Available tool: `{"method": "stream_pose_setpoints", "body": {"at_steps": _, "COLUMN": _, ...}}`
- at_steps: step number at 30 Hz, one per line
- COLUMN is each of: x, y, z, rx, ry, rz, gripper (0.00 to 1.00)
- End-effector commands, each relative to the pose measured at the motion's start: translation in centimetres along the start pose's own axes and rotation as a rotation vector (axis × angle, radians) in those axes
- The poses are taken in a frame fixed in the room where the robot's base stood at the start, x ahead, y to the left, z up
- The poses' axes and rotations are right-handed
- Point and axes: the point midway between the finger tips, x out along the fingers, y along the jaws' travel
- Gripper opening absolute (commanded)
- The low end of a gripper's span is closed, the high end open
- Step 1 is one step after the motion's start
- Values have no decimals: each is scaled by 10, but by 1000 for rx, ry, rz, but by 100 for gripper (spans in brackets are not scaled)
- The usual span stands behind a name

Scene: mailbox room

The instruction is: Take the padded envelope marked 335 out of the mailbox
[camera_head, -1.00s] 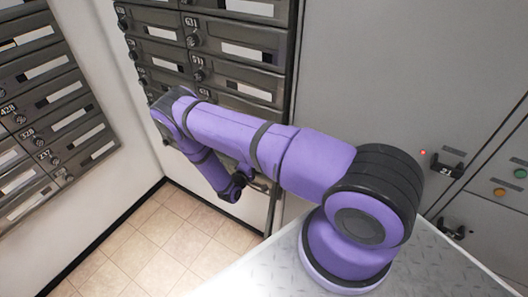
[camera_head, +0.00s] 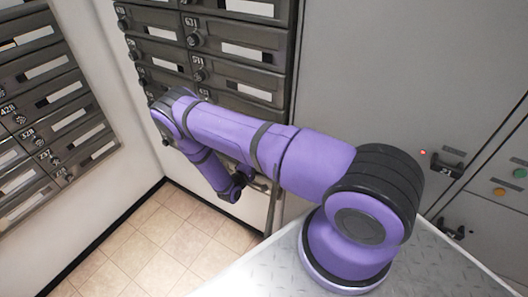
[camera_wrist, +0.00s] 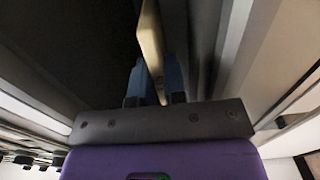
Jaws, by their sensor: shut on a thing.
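In the wrist view my gripper (camera_wrist: 155,83) has its two blue fingers on either side of a thin tan edge, which looks like the padded envelope (camera_wrist: 151,38). The fingers are closed on it. Its marking cannot be read from here. The envelope stands edge-on and reaches up from the fingers beside a dark opening, likely the mailbox (camera_wrist: 75,45). How much of the envelope is still inside is hard to tell. In the head view my arm hides the fingers and the envelope.
A bank of dark metal mailboxes (camera_head: 245,52) with numbered doors stands behind my arm. Another bank (camera_head: 65,118) is on the left wall. Grey cabinets (camera_head: 375,70) with a black latch fill the right. The tiled floor (camera_head: 165,245) at lower left is clear.

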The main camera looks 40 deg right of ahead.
Motion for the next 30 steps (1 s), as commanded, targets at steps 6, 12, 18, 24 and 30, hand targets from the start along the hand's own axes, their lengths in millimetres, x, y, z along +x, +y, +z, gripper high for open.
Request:
{"method": "stream_pose_setpoints", "body": {"at_steps": 6, "x": 0, "y": 0, "z": 0, "rx": 0, "ry": 0, "rz": 0, "gripper": 0}}
{"method": "stream_pose_setpoints", "body": {"at_steps": 12, "x": 0, "y": 0, "z": 0, "rx": 0, "ry": 0, "rz": 0, "gripper": 0}}
{"method": "stream_pose_setpoints", "body": {"at_steps": 18, "x": 0, "y": 1, "z": 0, "rx": 0, "ry": 0, "rz": 0, "gripper": 0}}
{"method": "stream_pose_setpoints", "body": {"at_steps": 24, "x": 0, "y": 5, "z": 0, "rx": 0, "ry": 1, "rz": 0, "gripper": 0}}
{"method": "stream_pose_setpoints", "body": {"at_steps": 30, "x": -11, "y": 6, "z": -1, "rx": 0, "ry": 2, "rz": 0, "gripper": 0}}
